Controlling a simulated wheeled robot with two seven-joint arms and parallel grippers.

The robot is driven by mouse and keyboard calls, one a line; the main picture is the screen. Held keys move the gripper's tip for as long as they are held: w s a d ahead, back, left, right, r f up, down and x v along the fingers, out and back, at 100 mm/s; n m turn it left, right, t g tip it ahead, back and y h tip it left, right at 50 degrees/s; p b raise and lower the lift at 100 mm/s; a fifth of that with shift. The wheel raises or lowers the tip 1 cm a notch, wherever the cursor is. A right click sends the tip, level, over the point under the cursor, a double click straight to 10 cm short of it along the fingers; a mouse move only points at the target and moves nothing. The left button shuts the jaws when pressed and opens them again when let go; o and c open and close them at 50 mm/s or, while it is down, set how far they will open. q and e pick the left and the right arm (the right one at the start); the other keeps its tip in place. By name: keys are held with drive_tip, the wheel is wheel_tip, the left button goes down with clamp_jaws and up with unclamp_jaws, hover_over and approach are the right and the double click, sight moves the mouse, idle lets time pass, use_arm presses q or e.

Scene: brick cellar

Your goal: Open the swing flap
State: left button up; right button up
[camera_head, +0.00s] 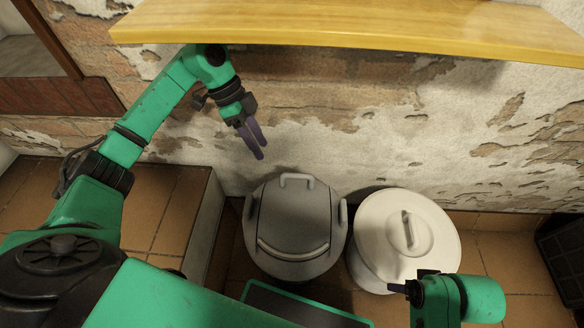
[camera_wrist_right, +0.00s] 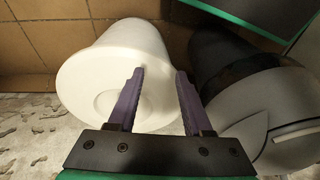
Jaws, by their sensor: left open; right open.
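A grey bin (camera_head: 262,222) stands on the floor against the wall. Its round lid has a panel, the swing flap (camera_head: 292,222), with a pale curved bar (camera_head: 290,252) across its front. The flap appears to lie flush with the lid. The bin is partly in view at the right of the right wrist view (camera_wrist_right: 275,105). My left gripper (camera_head: 260,155) is open and empty, above and behind the bin near the wall. My right gripper (camera_wrist_right: 160,73) is open and empty over the white bin; in the head view its fingers are mostly hidden.
A wooden shelf (camera_head: 350,22) overhangs at the top. A stone ledge (camera_head: 205,230) is left of the grey bin. A dark crate (camera_head: 566,255) stands far right.

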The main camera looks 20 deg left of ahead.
use_arm(q)
drive_tip(key=b, duration=0.1)
hover_over(292, 174)
drive_tip(key=a, duration=0.2)
drive_tip(key=f, duration=0.1)
drive_tip(key=x, duration=0.2)
drive_tip(key=b+x, duration=0.1)
drive_tip(key=x, duration=0.1)
drive_tip(key=shift+w+a, duration=0.2)
drive_tip(key=shift+w, duration=0.05)
clamp_jaws()
use_arm(e)
drive_tip(key=w+a+f+t+y, duration=0.2)
drive_tip(key=w+a+f+t, duration=0.1)
drive_tip(key=w+a+f, duration=0.1)
drive_tip(key=shift+a+f+n, duration=0.3)
drive_tip(key=shift+a+f, duration=0.1)
drive_tip(key=shift+a, duration=0.5)
